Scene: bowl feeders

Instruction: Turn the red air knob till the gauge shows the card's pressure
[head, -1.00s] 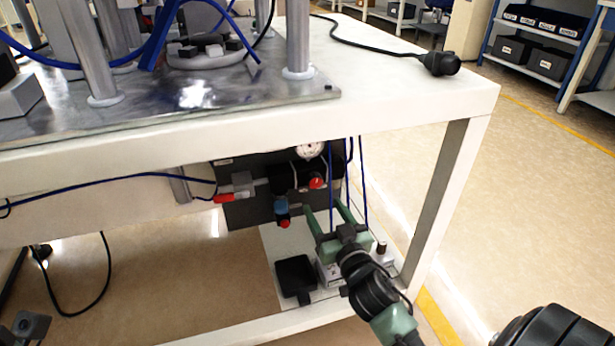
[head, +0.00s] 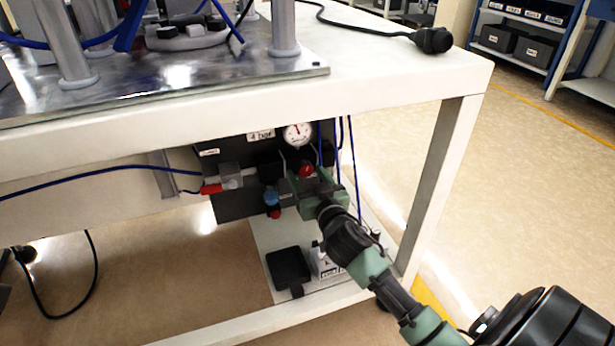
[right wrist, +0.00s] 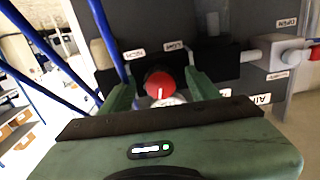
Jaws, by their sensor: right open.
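The red air knob (head: 306,170) sits on the dark regulator below the round white gauge (head: 298,134). The gauge's needle looks roughly upward; its scale is too small to read. A white card (head: 261,135) left of the gauge reads "4 bar". My right gripper (head: 302,164) is open, with its fingers reaching up at the knob. In the right wrist view the knob (right wrist: 159,84) shows between the two green fingers, with gaps on both sides; its face bears a pale line. My left gripper is not in view.
The white table top (head: 400,75) overhangs the panel, and a table leg (head: 440,170) stands to the right. Left of the knob are a red-handled valve (head: 211,188) and a blue-and-red fitting (head: 272,203). Blue hoses (head: 353,165) hang close right of the gripper.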

